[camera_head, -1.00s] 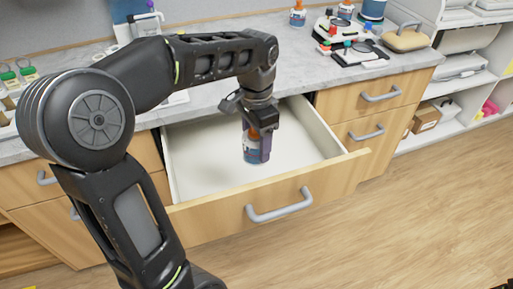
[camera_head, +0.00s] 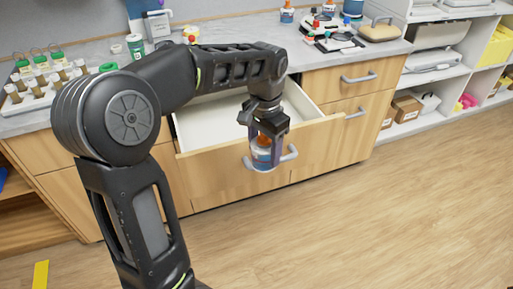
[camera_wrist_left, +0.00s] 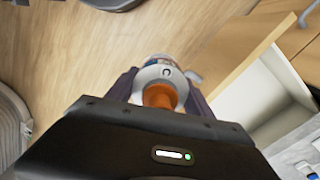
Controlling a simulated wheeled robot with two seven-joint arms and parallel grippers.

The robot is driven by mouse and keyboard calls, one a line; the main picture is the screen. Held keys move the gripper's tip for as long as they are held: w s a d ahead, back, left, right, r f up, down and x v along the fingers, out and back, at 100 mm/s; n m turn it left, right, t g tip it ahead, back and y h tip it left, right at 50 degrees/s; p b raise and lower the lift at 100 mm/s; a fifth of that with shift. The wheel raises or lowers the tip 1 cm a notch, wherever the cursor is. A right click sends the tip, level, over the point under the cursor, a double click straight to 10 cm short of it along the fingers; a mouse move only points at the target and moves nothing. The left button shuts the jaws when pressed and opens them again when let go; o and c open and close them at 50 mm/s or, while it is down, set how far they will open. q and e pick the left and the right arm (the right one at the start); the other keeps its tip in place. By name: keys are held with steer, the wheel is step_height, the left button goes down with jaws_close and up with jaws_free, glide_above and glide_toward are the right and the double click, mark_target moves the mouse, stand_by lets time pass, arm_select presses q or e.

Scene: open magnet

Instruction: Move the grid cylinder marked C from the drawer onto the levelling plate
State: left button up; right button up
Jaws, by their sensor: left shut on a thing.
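My left gripper (camera_head: 268,142) is shut on a small bottle-like cylinder (camera_head: 262,158) with an orange top and a blue and white label. In the wrist view the cylinder (camera_wrist_left: 157,71) shows a dark letter that looks like a C turned on its side. It hangs upright over the floor, in front of the open drawer (camera_head: 205,172), overlapping the drawer handle in the head view. The drawer looks empty where visible. A flat plate with coloured knobs (camera_head: 338,43) on the counter may be the levelling plate; I cannot be sure. My right gripper is not in view.
The grey counter (camera_head: 215,40) runs behind the drawer. A similar orange-topped bottle (camera_head: 287,13) stands at its back, near a tan case (camera_head: 378,30). Vials in a rack (camera_head: 40,80) stand at the left. Shelves (camera_head: 440,70) are at the right.

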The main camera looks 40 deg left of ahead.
arm_select(q)
steer(key=d+f+n, duration=0.1)
steer(key=d+f, duration=0.3)
steer(key=f, duration=0.4)
steer(key=w+d+f, duration=0.1)
steer(key=d+f, duration=0.3)
steer(key=f, duration=0.4)
steer(key=w+d+f+n+b, duration=0.1)
steer(key=d+f, duration=0.3)
steer(key=f, duration=0.4)
steer(key=shift+w+n, duration=0.15)
steer(key=shift+n, duration=0.15)
steer(key=shift+w+r, duration=0.1)
